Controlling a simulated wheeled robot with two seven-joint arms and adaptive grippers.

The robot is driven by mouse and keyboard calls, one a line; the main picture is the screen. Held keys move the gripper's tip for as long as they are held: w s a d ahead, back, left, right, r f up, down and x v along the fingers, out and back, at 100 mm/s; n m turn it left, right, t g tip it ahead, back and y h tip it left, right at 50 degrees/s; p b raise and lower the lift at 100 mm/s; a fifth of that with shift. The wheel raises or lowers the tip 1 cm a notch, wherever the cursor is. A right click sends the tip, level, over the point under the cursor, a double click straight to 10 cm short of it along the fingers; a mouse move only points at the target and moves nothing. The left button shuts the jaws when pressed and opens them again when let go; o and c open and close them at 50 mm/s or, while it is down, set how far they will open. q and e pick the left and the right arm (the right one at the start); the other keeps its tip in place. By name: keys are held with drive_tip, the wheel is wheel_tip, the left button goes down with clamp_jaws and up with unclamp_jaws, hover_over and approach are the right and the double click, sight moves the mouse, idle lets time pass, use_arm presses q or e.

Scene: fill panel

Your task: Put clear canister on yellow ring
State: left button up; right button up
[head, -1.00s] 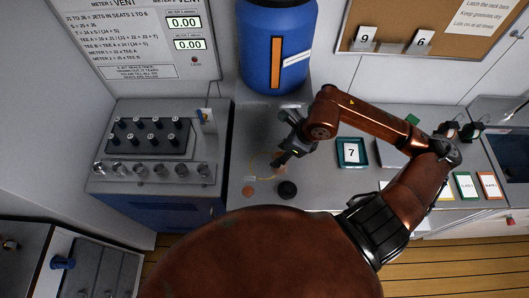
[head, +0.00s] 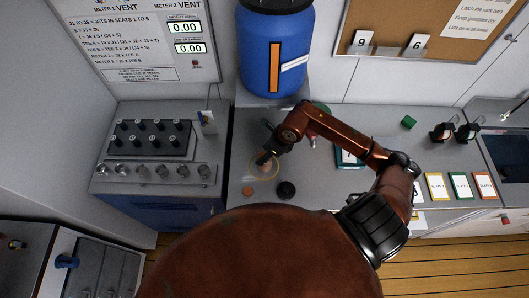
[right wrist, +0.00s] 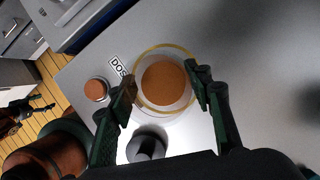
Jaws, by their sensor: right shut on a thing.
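The clear canister (right wrist: 166,88) holds brown contents and sits between the fingers of my right gripper (right wrist: 162,91) in the right wrist view. In the head view my right gripper (head: 264,159) is shut on the canister, which is small and partly hidden there. The yellow ring (head: 251,167) lies on the grey bench and shows around the canister. In the right wrist view the ring (right wrist: 152,48) also appears as an outline around the canister. I cannot tell whether the canister's base touches the bench.
A small brown-topped round piece (head: 248,190) and a black round piece (head: 287,190) stand just in front of the ring. A DOS label (right wrist: 117,67) lies beside the ring. A blue barrel (head: 259,50) stands behind. A knob panel (head: 150,139) is at left.

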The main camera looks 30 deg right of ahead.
drive_tip(key=o, duration=0.9)
drive_tip(key=shift+f, duration=0.15)
drive_tip(key=o, duration=0.5)
drive_tip(key=shift+r, duration=0.2)
drive_tip(key=b+v, duration=0.1)
drive_tip(key=v, duration=1.1)
drive_tip(key=shift+b, duration=0.35)
drive_tip(key=shift+w, duration=0.1)
